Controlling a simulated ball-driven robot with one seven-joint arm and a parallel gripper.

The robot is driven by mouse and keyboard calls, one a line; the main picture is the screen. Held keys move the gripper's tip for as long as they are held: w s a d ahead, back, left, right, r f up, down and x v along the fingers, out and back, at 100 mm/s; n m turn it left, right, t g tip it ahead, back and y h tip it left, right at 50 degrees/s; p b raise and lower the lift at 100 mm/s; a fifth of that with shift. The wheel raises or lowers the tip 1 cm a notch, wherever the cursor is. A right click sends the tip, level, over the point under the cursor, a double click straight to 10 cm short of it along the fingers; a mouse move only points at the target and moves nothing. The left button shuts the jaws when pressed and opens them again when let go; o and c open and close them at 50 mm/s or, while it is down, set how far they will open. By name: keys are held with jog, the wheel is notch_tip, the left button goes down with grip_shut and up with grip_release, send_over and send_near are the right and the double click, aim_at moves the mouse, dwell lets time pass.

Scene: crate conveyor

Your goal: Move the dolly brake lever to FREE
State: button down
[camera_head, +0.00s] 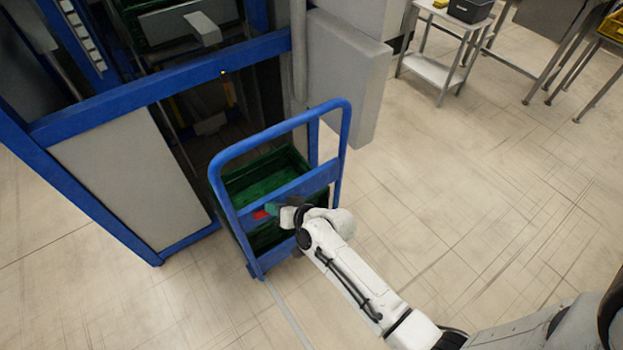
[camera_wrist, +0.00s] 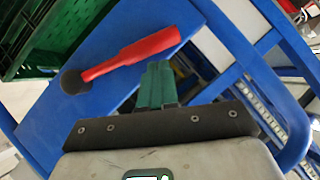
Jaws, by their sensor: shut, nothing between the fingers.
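The brake lever (camera_wrist: 130,53) is a red handle on a dark round pivot (camera_wrist: 72,82), set on the dolly's blue panel (camera_wrist: 95,105). In the wrist view it slants up to the right from the pivot. My gripper (camera_wrist: 158,72) has green fingers that are shut and empty. Their tips are just below the lever's right part; I cannot tell whether they touch it. In the head view, my gripper (camera_head: 271,208) is at the crossbar of the blue dolly (camera_head: 282,128), and a bit of the red lever (camera_head: 259,214) shows left of the fingers. No FREE marking is readable.
A green crate (camera_head: 262,162) stands on the dolly behind its handle frame. A blue-framed conveyor station (camera_head: 180,85) is close behind and left, with a grey panel (camera_head: 345,75) beside it. Floor on the right is clear up to a small white table (camera_head: 436,70).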

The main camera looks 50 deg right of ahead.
jog(key=shift+w+a+f, duration=0.1)
jog(key=shift+a+f, duration=0.25)
jog(key=shift+f, duration=0.05)
jog(key=shift+a+f, duration=0.1)
jog(key=shift+a, duration=0.05)
dwell(0.4)
